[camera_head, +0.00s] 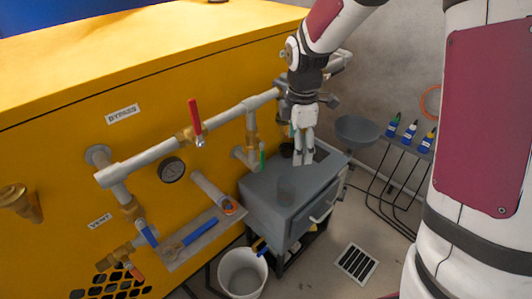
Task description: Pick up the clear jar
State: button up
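The clear jar (287,190) looks like a dark, see-through cylinder. It stands upright on top of the grey cabinet (262,193), near the middle of that top. My gripper (303,161) points down over the back part of the cabinet top, above and to the right of the jar in the picture. Its two fingers show a narrow gap between them, with nothing held. The gripper and the jar are apart.
A yellow tank wall with grey pipes, a red-handled valve (195,117) and a gauge (172,170) stands left of the cabinet. A white bucket (243,273) stands on the floor in front.

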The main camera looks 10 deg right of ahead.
aim_at(285, 194)
jog(key=w+f+n+b, duration=0.1)
jog(key=f, duration=0.5)
jog(key=w+f+n+b, duration=0.1)
jog(key=f+b, duration=0.1)
jog(key=f, duration=0.5)
jog(key=w+f+n+b, duration=0.1)
jog(key=f+b, duration=0.1)
jog(key=f, duration=0.5)
jog(key=shift+w+a+g, duration=0.2)
jog(key=shift+w+g, duration=0.2)
notch_tip(285, 194, down, 5)
jog(key=b, duration=0.2)
jog(key=shift+a+b, duration=0.15)
jog(key=shift+b, duration=0.2)
jog(key=c, duration=1.3)
